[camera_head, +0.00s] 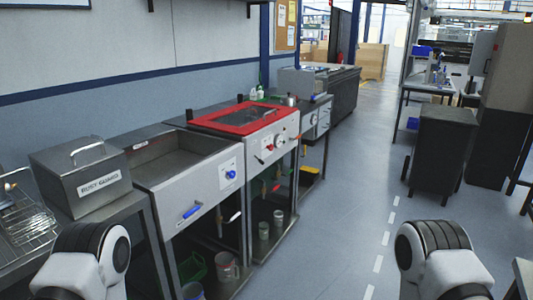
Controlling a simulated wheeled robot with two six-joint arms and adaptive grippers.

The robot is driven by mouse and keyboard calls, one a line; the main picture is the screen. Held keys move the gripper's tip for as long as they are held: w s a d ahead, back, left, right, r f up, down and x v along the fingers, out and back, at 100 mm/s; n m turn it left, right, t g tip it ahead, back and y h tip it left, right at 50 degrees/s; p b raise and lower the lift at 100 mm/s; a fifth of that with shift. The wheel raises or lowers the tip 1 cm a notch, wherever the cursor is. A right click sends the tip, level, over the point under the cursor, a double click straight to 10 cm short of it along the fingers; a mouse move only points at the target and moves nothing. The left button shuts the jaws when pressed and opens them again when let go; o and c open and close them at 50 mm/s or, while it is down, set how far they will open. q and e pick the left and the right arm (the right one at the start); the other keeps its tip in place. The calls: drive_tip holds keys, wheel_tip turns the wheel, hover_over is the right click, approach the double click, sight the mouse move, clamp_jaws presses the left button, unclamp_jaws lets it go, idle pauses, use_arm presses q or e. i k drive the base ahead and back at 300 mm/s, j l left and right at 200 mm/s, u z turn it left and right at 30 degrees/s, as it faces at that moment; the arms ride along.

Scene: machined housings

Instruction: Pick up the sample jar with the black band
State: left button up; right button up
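I cannot make out a sample jar with a black band for certain. Two small grey cylindrical containers, one (264,231) and another (278,218), stand on the low shelf under the red-lidded unit. A larger light container with a dark, blurred marking (227,267) stands lower, under the sink unit; I cannot tell if the marking is a band. A small metal pot (291,101) sits on the counter farther back. Parts of both my arms show at the bottom edge, but neither gripper is in view.
A steel sink unit (171,157), a red lid (243,117) and a grey box labelled "BUSY GUARD" (80,178) line the left wall. A wire rack (22,218) is far left. A dark cabinet (440,150) stands right. The floor (345,215) between is clear.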

sight(264, 229)
drive_tip(key=i+l+z, duration=0.15)
drive_tip(key=i+z, duration=0.15)
drive_tip(key=i, duration=0.45)
drive_tip(key=i+z, duration=0.3)
drive_tip(key=i, duration=0.4)
drive_tip(key=i+j+z, duration=0.25)
drive_tip(key=i, duration=0.45)
drive_tip(key=i+l+u, duration=0.4)
drive_tip(key=i, duration=0.25)
drive_tip(key=i+l+u, duration=0.35)
drive_tip(key=i, duration=0.25)
drive_tip(key=i+l+u, duration=0.4)
drive_tip(key=i+l, duration=0.1)
drive_tip(key=l, duration=0.1)
